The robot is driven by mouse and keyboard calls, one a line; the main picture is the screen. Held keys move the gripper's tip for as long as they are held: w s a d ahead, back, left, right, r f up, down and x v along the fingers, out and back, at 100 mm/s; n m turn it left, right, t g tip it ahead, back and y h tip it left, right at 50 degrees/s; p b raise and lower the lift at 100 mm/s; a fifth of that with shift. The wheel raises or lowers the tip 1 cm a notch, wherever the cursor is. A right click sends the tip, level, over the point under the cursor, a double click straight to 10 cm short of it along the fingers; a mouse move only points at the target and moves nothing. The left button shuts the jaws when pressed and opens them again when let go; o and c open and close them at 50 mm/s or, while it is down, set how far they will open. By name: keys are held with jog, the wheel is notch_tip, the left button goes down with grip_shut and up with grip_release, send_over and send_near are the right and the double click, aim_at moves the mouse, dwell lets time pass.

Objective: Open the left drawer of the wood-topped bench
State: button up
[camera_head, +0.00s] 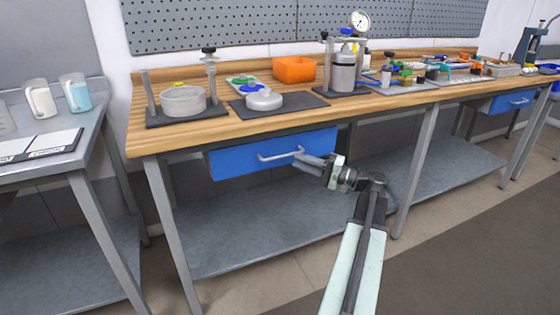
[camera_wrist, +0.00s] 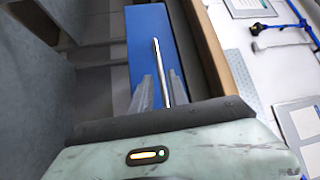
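The wood-topped bench (camera_head: 150,141) has a blue left drawer (camera_head: 235,161) under its top, which looks shut or nearly so. The drawer has a pale bar handle (camera_head: 278,155) across its front. My gripper (camera_head: 308,160) reaches in from the right, near the handle's right end. In the wrist view, the blue drawer (camera_wrist: 146,25) and its handle (camera_wrist: 158,62) lie ahead. My gripper's two fingers (camera_wrist: 161,88) are apart, one on each side of the handle bar. Whether either finger touches the bar I cannot tell.
A second blue drawer (camera_head: 506,104) sits at the bench's far right. A grey lower shelf (camera_head: 265,235) runs beneath. An orange bin (camera_head: 295,69) and lab apparatus stand on top. The floor at lower right is clear.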

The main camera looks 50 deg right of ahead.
aim_at(283, 156)
jog(key=x, duration=0.6)
jog(key=shift+w+a+p, duration=0.2)
jog(key=shift+w+p, duration=0.15)
jog(key=shift+p, duration=0.05)
grip_shut()
dwell(0.9)
